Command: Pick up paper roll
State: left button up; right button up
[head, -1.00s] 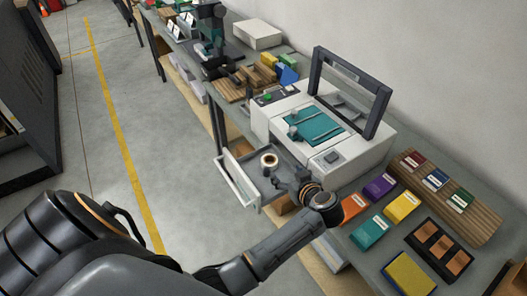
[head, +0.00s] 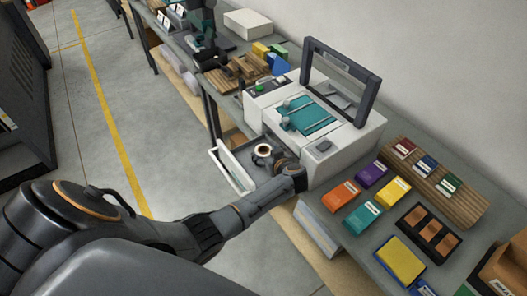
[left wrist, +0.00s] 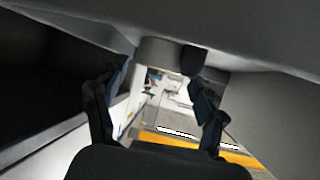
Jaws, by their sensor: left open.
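The paper roll (head: 263,150) is a small cream ring with a dark centre. It stands in the pulled-out drawer (head: 222,172) of the white printer (head: 335,155). My left gripper (head: 271,160) is open, low over the drawer and right beside the roll. It partly covers the roll's lower right side, and contact cannot be told. In the left wrist view, the two dark fingers (left wrist: 156,112) stand apart. A shaded grey rounded shape shows beyond them, but I cannot tell if it is the roll. My right gripper is not in view.
The printer's dark-framed lid (head: 345,80) is raised. Coloured boxes (head: 362,214), a wooden rack (head: 440,180) and a dark tray (head: 430,232) cover the bench on the right. The floor on the left is clear.

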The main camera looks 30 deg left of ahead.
pick_arm(q)
jog(key=shift+x, duration=1)
jog(key=shift+d, duration=0.15)
jog(key=shift+c, duration=0.2)
jog(key=c, duration=1)
jog(key=shift+r, duration=0.1)
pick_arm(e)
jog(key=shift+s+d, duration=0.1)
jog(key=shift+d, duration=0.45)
pick_arm(q)
jog(key=shift+r, duration=0.1)
